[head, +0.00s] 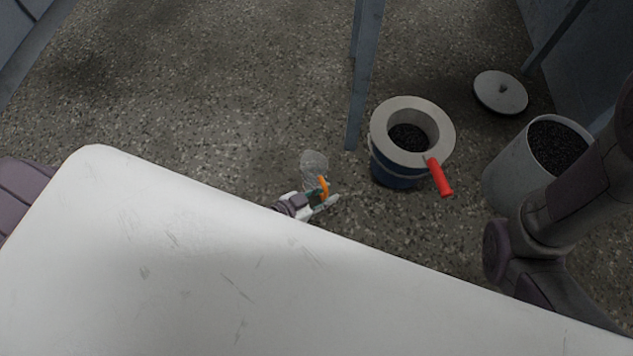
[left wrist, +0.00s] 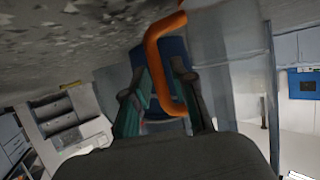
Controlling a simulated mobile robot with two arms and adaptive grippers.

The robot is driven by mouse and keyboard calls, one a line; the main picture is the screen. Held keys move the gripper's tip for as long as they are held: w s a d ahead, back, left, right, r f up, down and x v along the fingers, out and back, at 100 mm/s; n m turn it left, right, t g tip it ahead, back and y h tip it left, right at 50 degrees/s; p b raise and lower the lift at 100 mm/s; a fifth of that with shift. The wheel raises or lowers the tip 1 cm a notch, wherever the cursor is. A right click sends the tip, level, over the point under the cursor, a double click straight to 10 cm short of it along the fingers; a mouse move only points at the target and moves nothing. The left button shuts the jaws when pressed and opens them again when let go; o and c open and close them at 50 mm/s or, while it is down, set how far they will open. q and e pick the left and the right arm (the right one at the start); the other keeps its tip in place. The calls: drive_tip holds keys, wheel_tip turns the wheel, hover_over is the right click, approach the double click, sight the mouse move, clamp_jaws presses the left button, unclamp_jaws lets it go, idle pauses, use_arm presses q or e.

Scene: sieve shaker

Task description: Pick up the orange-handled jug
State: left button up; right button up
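The jug (head: 314,162) is clear and see-through, low near the floor in the middle of the head view. Its orange handle (head: 323,187) faces my left gripper (head: 322,196). In the left wrist view the orange handle (left wrist: 155,62) reaches down between the two fingers of my left gripper (left wrist: 160,88). The fingers stand apart, with a gap visible around the handle, so the gripper looks open. The jug's clear body is hard to make out in the wrist view. My right arm is at the right of the head view; its gripper is out of view.
A blue bucket (head: 396,176) with a pale ring-shaped top (head: 385,128), dark grains inside and a red handle (head: 440,178) stands right of the jug. A grey bin (head: 510,180) of dark grains and a round lid (head: 500,93) are farther right. The floor left of the jug is clear.

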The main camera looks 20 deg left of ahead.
use_arm(q)
drive_tip(key=shift+w+d, duration=0.1)
drive_tip(key=shift+w, duration=0.1)
clamp_jaws()
drive_tip(key=shift+r, duration=0.15)
idle(0.3)
